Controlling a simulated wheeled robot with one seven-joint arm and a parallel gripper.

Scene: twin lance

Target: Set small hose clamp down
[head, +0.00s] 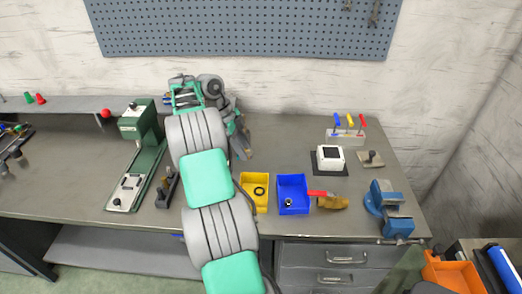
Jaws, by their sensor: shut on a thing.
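My gripper (243,148) is low over the back of the workbench, behind and above the yellow bin, partly hidden by my own arm. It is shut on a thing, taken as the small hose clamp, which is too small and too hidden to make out. A yellow bin (247,206) stands near the bench's front edge with a dark ring inside. A blue bin (293,180) stands right of it with a small ring-like part inside.
A green press (136,125) stands left of my arm. A red-handled tool (328,199), a white device (330,158), a lever block (345,137) and a blue vise (391,207) are on the right. The bench (285,135) is clear right of my gripper.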

